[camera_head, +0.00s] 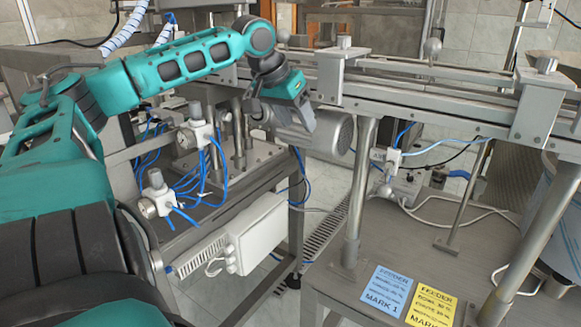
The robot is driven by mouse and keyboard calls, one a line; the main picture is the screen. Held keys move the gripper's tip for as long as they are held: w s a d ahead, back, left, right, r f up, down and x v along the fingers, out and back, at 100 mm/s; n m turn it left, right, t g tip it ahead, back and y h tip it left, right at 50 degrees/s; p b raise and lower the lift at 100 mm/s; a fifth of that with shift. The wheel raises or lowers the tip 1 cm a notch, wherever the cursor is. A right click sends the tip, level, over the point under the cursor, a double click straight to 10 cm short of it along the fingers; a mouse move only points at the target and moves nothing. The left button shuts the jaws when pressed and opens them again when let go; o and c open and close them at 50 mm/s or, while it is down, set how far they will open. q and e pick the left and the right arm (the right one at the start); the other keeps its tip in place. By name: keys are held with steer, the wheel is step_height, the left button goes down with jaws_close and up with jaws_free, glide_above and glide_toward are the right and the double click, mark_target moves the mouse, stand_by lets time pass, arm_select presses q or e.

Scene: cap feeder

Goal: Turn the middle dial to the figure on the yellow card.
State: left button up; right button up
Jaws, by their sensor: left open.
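The yellow card (432,308) lies at the front right of the metal table beside a blue card (388,290). It is headed "FEEDER" with smaller lines below, and its figures are too small to read surely. Round-faced gauges or knobs show on a white fitting at the lower left (148,207) and on one behind it (187,138). I cannot tell which part is the middle dial. My left gripper (282,112) is open, pointing down in front of the cylindrical motor (330,132), apart from the cards. No right gripper shows.
A metal conveyor rail (420,95) runs across the back on posts (362,180). A small grey box (408,182) with cables stands under it. A white box (258,235) hangs at the lower middle. Blue hoses (200,180) crowd the left. The metal table (400,245) is bare around its middle.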

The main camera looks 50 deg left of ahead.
arm_select(q)
step_height(320, 180, down, 12)
steer(key=shift+s+a+r, duration=0.25)
steer(key=shift+s+a, duration=0.05)
stand_by(0.4)
